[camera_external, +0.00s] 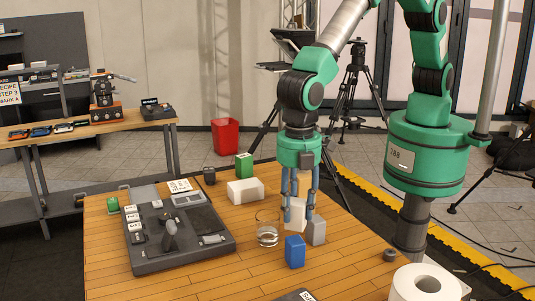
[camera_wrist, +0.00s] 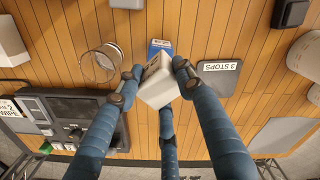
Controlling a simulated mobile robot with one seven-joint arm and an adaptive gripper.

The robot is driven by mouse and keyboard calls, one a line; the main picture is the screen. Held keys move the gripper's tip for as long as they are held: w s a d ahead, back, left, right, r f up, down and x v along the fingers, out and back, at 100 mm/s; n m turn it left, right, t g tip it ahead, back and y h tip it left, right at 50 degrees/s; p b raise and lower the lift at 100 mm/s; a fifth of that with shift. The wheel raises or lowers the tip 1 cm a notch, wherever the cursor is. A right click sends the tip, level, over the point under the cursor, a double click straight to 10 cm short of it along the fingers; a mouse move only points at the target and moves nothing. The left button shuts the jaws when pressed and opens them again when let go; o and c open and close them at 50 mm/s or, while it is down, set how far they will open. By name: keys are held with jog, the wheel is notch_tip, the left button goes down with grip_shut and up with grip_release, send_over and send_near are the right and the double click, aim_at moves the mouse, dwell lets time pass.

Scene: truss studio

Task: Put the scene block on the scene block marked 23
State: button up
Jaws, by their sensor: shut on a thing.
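My gripper (camera_wrist: 158,78) has blue fingers closed around a white block (camera_wrist: 158,88). The block is tilted in the wrist view, with a dark marking on its edge that I cannot read. In the external view my gripper (camera_external: 300,214) is low over the wooden table, with the white block (camera_external: 294,215) between its fingers. A blue block (camera_external: 295,252) stands in front of it. In the wrist view the blue block (camera_wrist: 160,45) lies just beyond the held block, with a pale label. I cannot read a 23 on any block.
A clear glass (camera_external: 267,230) stands close left of my gripper. A white block (camera_external: 245,191) and a green block (camera_external: 244,166) are behind. A dark card marked 3 STOPS (camera_wrist: 217,80) and a white roll (camera_external: 427,284) lie near.

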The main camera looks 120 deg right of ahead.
aim_at(296, 219)
jog(key=shift+f+p, duration=0.3)
jog(key=shift+f, duration=1.45)
jog(key=shift+f, duration=0.2)
jog(key=o, duration=1.2)
jog(key=shift+o, duration=0.2)
jog(key=shift+r, duration=0.2)
notch_tip(296, 219, up, 12)
jog(key=shift+b, duration=0.6)
